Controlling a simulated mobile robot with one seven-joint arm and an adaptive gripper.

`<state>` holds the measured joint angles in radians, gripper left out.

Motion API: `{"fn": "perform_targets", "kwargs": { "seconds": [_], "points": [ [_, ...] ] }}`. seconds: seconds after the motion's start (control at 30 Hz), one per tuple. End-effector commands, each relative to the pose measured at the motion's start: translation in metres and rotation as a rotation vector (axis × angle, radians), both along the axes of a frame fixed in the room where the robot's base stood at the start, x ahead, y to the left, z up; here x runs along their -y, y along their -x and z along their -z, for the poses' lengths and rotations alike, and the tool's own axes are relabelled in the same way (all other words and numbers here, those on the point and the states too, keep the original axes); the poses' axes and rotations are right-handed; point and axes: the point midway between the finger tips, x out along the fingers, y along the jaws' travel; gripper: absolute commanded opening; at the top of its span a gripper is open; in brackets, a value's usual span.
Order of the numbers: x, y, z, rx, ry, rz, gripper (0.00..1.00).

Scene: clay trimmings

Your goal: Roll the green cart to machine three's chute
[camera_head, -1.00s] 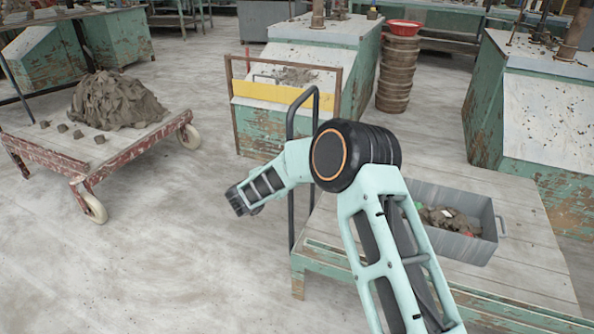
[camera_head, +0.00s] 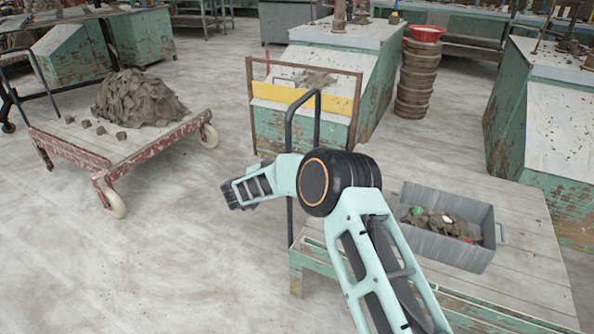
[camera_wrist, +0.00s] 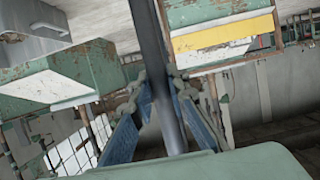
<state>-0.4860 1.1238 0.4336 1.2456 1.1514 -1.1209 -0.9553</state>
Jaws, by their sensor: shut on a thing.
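The green cart (camera_head: 296,268) is a low plank-topped trolley with a worn green edge at the lower right of the head view. Its upright black handle (camera_head: 318,112) rises at the cart's left end, partly hidden by my arm. In the wrist view my gripper (camera_wrist: 160,88) is shut on this dark handle bar (camera_wrist: 150,35), with a blue finger on either side. My fingers cannot be made out in the head view. A green machine with a yellow-banded, framed front (camera_head: 302,94) stands beyond the handle. I see no number telling which is machine three.
A grey bin (camera_head: 483,255) of clay scraps rides on the green cart. A red cart (camera_head: 75,153) with a clay heap (camera_head: 137,98) stands at left. Stacked round forms (camera_head: 416,80) and another machine (camera_head: 557,120) stand at right. The floor at lower left is clear.

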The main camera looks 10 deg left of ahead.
Motion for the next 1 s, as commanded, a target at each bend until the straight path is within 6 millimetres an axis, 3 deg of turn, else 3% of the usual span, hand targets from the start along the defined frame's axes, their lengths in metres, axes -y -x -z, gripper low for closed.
{"fn": "perform_targets", "kwargs": {
  "seconds": [0.2,0.57,1.0],
  "points": [
    [-0.019,-0.004,-0.003,0.004,-0.003,-0.007,0.0],
    [-0.019,-0.004,-0.001,0.001,0.0,-0.002,0.0],
    [-0.063,-0.014,-0.001,0.005,-0.004,-0.008,0.0]
  ]
}}
